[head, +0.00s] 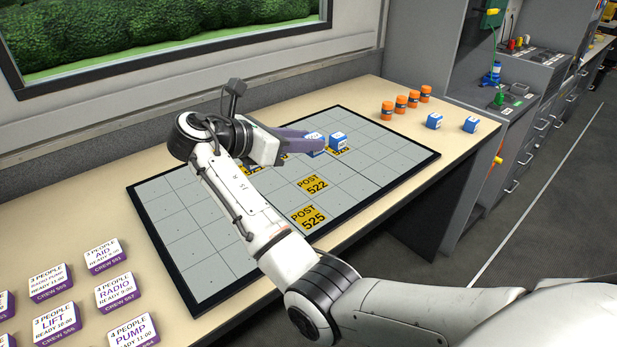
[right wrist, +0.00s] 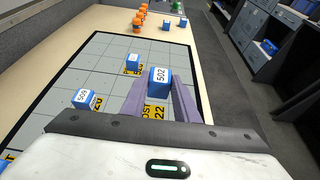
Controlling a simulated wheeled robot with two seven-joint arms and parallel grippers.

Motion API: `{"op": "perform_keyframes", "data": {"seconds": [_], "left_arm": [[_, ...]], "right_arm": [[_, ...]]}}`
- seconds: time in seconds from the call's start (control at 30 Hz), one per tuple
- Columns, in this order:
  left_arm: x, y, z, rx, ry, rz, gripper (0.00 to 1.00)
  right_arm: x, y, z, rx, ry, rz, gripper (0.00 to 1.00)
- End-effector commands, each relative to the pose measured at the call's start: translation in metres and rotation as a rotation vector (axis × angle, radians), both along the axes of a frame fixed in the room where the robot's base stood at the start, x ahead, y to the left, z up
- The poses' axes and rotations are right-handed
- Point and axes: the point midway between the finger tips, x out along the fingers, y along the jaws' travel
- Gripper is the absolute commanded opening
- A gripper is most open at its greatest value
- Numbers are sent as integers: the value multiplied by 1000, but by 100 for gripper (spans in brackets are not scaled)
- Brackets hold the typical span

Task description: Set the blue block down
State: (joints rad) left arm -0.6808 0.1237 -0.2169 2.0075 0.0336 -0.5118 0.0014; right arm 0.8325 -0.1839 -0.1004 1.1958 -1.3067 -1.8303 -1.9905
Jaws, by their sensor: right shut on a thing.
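My right gripper (head: 314,146) is shut on a blue block (head: 315,143) above the gridded board (head: 190,235). In the right wrist view this blue block (right wrist: 158,81), with a white top reading 502, sits between the purple fingertips (right wrist: 160,88). A second blue block (head: 338,140) stands just to its right on a yellow label; it also shows in the right wrist view (right wrist: 133,62). A third blue block (right wrist: 82,98) stands on the board at the left of the right wrist view; my gripper hides it in the head view. My left gripper is out of view.
Yellow labels POST 522 (head: 312,185) and POST 525 (head: 308,217) on the board are clear of blocks. Two more blue blocks (head: 434,121) and several orange cylinders (head: 401,103) stand at the table's far end. White-and-purple crew tiles (head: 115,292) lie at the near left.

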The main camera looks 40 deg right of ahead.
Motion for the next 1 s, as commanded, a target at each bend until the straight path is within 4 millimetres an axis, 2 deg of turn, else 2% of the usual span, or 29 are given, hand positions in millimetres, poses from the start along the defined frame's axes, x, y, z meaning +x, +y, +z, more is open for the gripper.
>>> {"op": "perform_keyframes", "data": {"seconds": [0.03,0.1,0.33,0.53,0.93,0.97,1.0], "left_arm": [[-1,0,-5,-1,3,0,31],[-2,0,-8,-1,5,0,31],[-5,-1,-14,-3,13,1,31],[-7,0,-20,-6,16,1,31],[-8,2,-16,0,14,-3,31],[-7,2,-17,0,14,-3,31],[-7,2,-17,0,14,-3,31]], "right_arm": [[-1,0,-13,1,4,1,6],[0,0,-25,0,4,2,6],[0,0,-49,0,1,2,6],[0,0,-81,1,2,2,6],[0,0,-86,0,0,2,6],[0,0,-87,0,-1,2,31],[0,0,-87,0,-1,2,37]]}}
